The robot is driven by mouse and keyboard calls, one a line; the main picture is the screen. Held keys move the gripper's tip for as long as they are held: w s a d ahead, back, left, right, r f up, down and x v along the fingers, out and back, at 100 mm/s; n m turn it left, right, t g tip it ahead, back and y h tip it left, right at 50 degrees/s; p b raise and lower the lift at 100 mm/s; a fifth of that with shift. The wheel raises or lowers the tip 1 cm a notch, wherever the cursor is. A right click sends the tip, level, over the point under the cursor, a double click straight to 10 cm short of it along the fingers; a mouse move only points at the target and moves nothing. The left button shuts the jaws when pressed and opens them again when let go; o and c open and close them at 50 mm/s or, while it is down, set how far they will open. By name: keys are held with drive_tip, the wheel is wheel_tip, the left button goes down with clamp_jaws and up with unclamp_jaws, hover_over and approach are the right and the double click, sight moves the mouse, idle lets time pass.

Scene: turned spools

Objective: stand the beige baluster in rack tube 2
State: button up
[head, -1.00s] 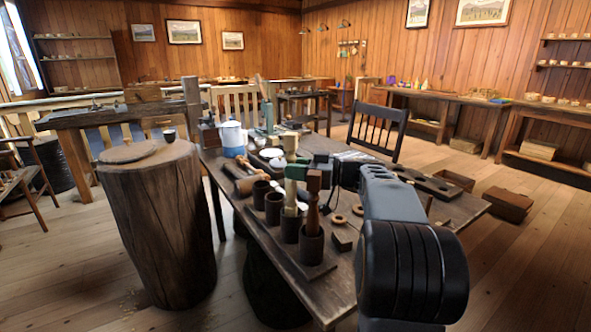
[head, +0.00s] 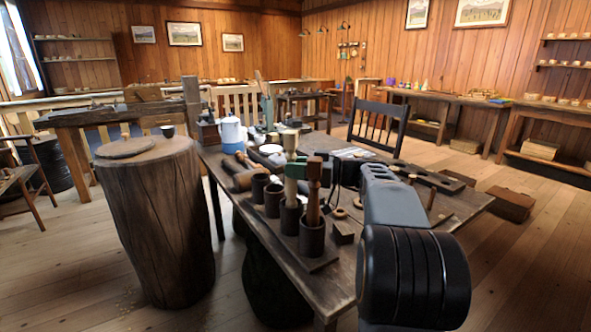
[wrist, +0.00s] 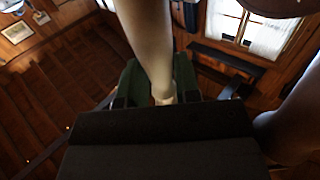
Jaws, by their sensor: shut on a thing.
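The beige baluster (head: 290,141) is upright in my gripper (head: 295,170), whose green fingers are shut on it. In the head view its top shows above the fingers. Its lower part runs down to the third dark tube from the far end (head: 290,218), second from the near end, and its foot is hidden there. I cannot tell how deep it sits. In the wrist view the pale baluster (wrist: 147,40) passes between the green jaws (wrist: 160,85). The rack base (head: 318,264) lies along the table's near left edge.
A brown turned piece (head: 313,190) stands in the nearest tube (head: 311,239), close beside my gripper. The two farther tubes (head: 273,200) look empty. A small dark block (head: 343,233) lies right of the rack. A blue and white jug (head: 231,134) stands farther back.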

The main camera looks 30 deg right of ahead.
drive_tip(key=shift+f, duration=0.1)
drive_tip(key=o, duration=1)
drive_tip(key=p+v, duration=0.1)
drive_tip(key=v, duration=1.3)
drive_tip(key=shift+a+p, duration=0.1)
drive_tip(key=shift+p, duration=0.3)
